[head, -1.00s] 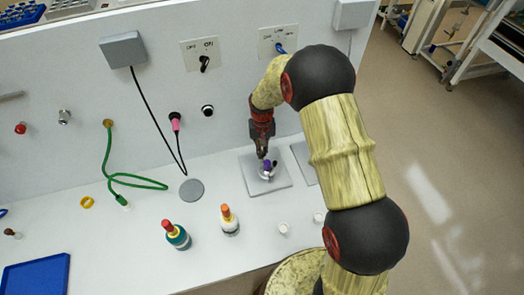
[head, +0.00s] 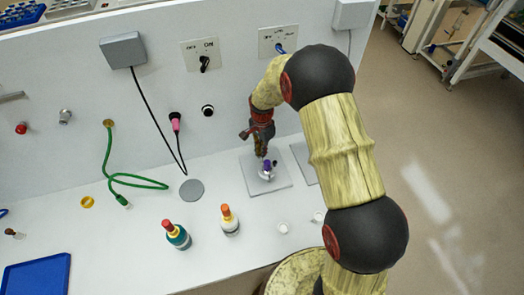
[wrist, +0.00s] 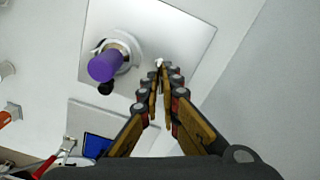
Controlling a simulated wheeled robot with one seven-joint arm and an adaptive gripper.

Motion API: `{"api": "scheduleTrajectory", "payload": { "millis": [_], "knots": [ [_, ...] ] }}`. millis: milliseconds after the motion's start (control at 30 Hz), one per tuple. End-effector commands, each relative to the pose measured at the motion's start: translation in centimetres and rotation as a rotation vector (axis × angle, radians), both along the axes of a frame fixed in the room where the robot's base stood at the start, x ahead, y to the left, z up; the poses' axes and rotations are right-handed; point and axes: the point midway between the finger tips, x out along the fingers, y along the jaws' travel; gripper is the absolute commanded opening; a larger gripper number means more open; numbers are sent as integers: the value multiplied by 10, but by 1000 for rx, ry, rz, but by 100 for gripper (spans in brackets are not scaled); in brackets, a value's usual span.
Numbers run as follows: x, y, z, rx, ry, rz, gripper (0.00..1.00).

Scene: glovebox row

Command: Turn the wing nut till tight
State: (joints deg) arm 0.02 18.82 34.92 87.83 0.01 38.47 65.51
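A purple cylindrical piece (wrist: 105,65) stands on a round whitish base on a square grey plate (wrist: 185,45) in the wrist view. A small black knob (wrist: 106,88) juts from its side. I take this to be the wing nut's fitting; the wings are not clear. The purple piece (head: 267,164) also shows in the head view, on the plate (head: 281,183) below my gripper (head: 262,153). In the wrist view my gripper (wrist: 163,70) has its fingertips drawn together, right of the purple piece and apart from it.
A red-capped bottle (head: 178,236) and an orange-capped bottle (head: 229,220) stand left of the plate. Small white cups (head: 283,227) stand near the front edge. A green hose (head: 136,182) and a black cable (head: 157,118) hang from the wall panel.

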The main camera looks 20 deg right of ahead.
Motion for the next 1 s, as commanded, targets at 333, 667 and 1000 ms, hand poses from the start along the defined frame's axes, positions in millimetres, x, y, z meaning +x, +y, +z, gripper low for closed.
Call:
{"api": "scheduleTrajectory", "payload": {
  "millis": [333, 667, 1000],
  "knots": [
    [2, 0, 2, 0, -5, -272, 0],
    [2, 0, 2, 1, -6, -412, 0],
    [3, 0, 2, 1, -6, -444, 0]
  ]
}}
